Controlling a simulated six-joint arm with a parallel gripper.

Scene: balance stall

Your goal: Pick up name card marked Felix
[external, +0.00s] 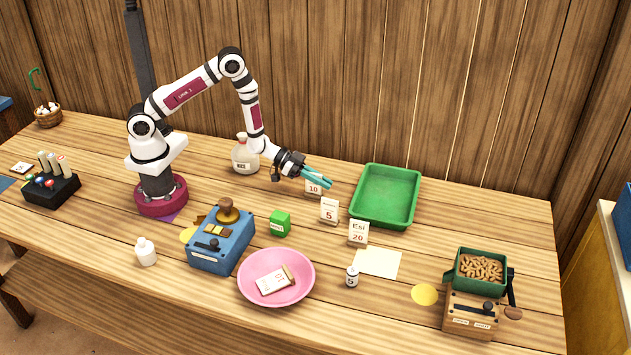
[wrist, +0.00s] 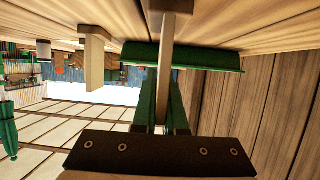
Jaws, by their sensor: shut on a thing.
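My gripper (external: 317,177) has teal fingers and is shut on a white card marked 10 (external: 314,188); the name on it is too small to read. In the wrist view the card (wrist: 166,65) shows edge-on between the green fingers (wrist: 164,108). Whether its foot touches the table I cannot tell. A card marked 5 (external: 329,211) stands in front of it to the right, its name unreadable. A card marked Esi 20 (external: 358,234) stands further right and nearer the front. No name Felix is legible.
A green tray (external: 356,213) lies just right of my gripper. A flask (external: 243,158) stands behind left.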

